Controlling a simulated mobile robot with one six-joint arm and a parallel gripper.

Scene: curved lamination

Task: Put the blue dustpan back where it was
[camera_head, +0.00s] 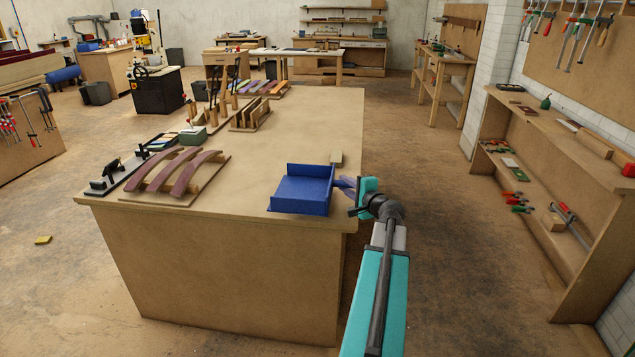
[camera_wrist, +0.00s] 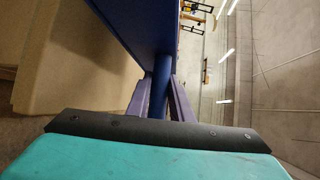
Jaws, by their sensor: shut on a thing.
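The blue dustpan (camera_head: 300,190) is at the near right corner of the big wooden workbench (camera_head: 230,250), its pan over the bench top and its handle toward my arm. I cannot tell whether the pan touches the top. My gripper (camera_head: 347,185) is shut on the dustpan's handle, just past the bench's right edge. In the wrist view the gripper's fingers (camera_wrist: 162,100) sit on both sides of the blue handle (camera_wrist: 161,80), and the dustpan's pan (camera_wrist: 140,28) fills the upper middle.
A rack with curved dark red strips (camera_head: 180,172) stands on the bench's left. The middle of the bench top is clear. A shelf unit (camera_head: 560,160) stands along the right wall, with open floor between.

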